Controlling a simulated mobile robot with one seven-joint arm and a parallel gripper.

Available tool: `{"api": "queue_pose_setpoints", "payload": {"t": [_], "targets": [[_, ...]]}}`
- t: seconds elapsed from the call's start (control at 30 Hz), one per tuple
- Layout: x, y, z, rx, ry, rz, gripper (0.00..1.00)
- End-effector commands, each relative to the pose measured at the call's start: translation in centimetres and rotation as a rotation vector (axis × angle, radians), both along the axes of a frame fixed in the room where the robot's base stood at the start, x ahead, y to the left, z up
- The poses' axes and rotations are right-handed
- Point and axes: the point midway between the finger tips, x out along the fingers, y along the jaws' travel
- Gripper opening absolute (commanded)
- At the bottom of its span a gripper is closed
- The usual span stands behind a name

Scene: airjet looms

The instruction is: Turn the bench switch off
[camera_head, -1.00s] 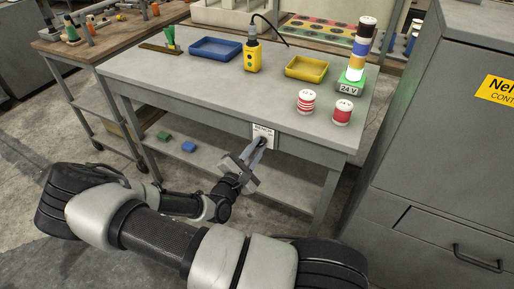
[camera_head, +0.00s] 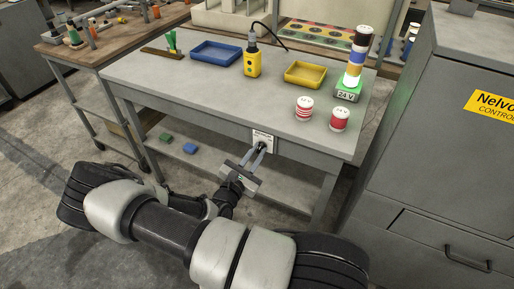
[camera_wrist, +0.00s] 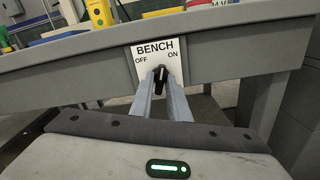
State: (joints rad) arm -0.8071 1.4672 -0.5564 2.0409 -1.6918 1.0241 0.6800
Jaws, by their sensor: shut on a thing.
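The bench switch is a black knob (camera_wrist: 160,74) on a white plate (camera_wrist: 171,56) marked BENCH, with OFF at left and ON at right. The plate (camera_head: 263,138) is fixed to the front edge of the grey bench (camera_head: 180,86). My gripper (camera_wrist: 160,84) has its two fingers on either side of the knob and is shut on it. In the head view my gripper (camera_head: 260,150) reaches up to the plate from below. The fingers partly hide the knob, and its exact pointing is hard to tell.
Two red-and-white spools, a yellow tray (camera_head: 306,74), a blue tray (camera_head: 216,54) and a yellow device (camera_head: 253,62) are on top. A grey cabinet (camera_head: 440,130) stands right.

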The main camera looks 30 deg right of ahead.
Motion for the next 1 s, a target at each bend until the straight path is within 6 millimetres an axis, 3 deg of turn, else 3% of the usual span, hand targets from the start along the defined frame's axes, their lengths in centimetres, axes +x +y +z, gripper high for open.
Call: {"api": "queue_pose_setpoints", "payload": {"t": [1.0], "targets": [[-0.21,-0.08,0.04,-0.568,0.729,0.000,0.00]]}}
